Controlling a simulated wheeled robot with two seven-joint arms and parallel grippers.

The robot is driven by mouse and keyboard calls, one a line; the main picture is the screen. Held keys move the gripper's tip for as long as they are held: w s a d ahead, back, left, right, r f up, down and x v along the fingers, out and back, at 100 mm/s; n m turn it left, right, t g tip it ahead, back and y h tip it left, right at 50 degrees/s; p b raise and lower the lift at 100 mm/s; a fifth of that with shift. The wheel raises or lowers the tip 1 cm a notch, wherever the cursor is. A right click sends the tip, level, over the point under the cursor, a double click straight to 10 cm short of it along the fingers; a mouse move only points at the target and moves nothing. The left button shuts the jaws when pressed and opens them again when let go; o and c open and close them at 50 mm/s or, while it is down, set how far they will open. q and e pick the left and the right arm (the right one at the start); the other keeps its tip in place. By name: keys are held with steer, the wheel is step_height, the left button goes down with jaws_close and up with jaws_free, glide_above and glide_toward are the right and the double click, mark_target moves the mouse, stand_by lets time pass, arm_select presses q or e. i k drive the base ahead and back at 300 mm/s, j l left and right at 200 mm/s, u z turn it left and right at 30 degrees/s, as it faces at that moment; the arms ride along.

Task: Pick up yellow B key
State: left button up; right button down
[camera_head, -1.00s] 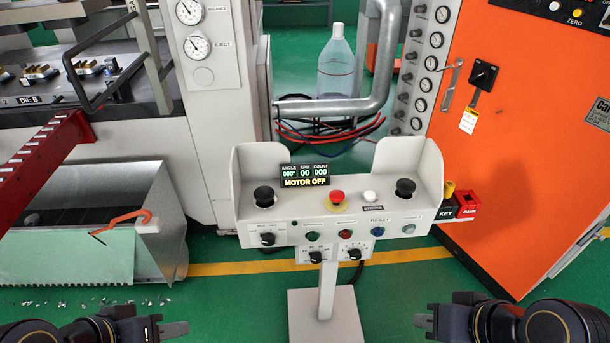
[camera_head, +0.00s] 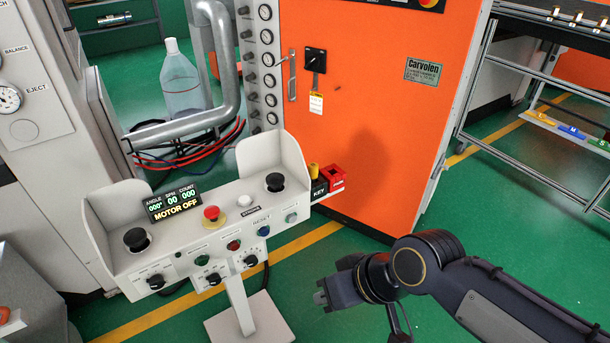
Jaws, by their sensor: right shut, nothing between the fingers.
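The yellow key (camera_head: 314,171) stands upright in a black holder marked KEY (camera_head: 319,189), at the right end of the control stand. It is small, and I cannot read a letter on it. A red block (camera_head: 334,178) sits right beside the holder. My right gripper (camera_head: 321,298) is shut and empty, below the key in the picture and well apart from it. My left gripper is out of view.
The grey control stand (camera_head: 190,262) with its buttons and side guards is left of my right arm. An orange cabinet (camera_head: 385,130) rises behind the key. A cart (camera_head: 545,165) stands at the right. Green floor is open around my arm.

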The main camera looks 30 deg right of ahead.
mark_target(313, 166)
steer(key=i+l+z, duration=0.2)
steer(key=i+l, duration=0.6)
